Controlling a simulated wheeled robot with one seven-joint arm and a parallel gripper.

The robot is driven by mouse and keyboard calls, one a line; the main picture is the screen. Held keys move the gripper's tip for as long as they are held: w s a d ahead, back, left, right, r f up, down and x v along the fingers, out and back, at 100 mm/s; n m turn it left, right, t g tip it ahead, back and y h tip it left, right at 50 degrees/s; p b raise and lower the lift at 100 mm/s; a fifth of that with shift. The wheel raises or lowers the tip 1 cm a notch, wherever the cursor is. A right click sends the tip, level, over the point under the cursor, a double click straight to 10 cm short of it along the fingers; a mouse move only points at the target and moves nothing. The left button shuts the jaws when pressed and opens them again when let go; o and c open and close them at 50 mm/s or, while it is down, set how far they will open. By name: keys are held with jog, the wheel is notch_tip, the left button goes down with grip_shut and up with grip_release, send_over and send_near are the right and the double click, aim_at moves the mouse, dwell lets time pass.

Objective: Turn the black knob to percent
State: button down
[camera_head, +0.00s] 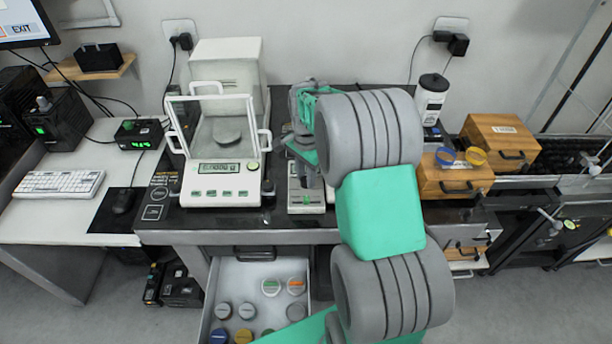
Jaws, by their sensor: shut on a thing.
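My gripper (308,178) points down over a small white device (306,200) on the dark bench, just right of the large balance. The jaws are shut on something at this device. It appears to be the black knob, but the gripper and arm hide it, so its setting cannot be read. My grey and green arm covers the device's right side and much of the bench behind it.
A white balance (222,192) with a glass draft shield stands left of my gripper. An open drawer (240,272) below holds several round-lidded containers. Wooden boxes (455,178) and a white bottle (431,100) stand to the right. A keyboard (58,184) lies on the left table.

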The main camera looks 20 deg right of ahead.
aim_at(305, 180)
jog(key=c, duration=1.1)
grip_release()
notch_tip(305, 180, up, 8)
jog(key=shift+f+b, duration=0.1)
jog(key=shift+b, duration=0.3)
jog(key=shift+a, duration=0.1)
jog(key=s+a+r+n+t, duration=0.1)
jog(key=s+a+n, duration=0.4)
jog(key=s+n, duration=0.2)
jog(key=s+a+r+n+t, duration=0.2)
jog(key=s+a+n, duration=0.4)
jog(key=s, duration=0.5)
jog(key=shift+s+n, duration=0.2)
jog(key=shift+n, duration=0.5)
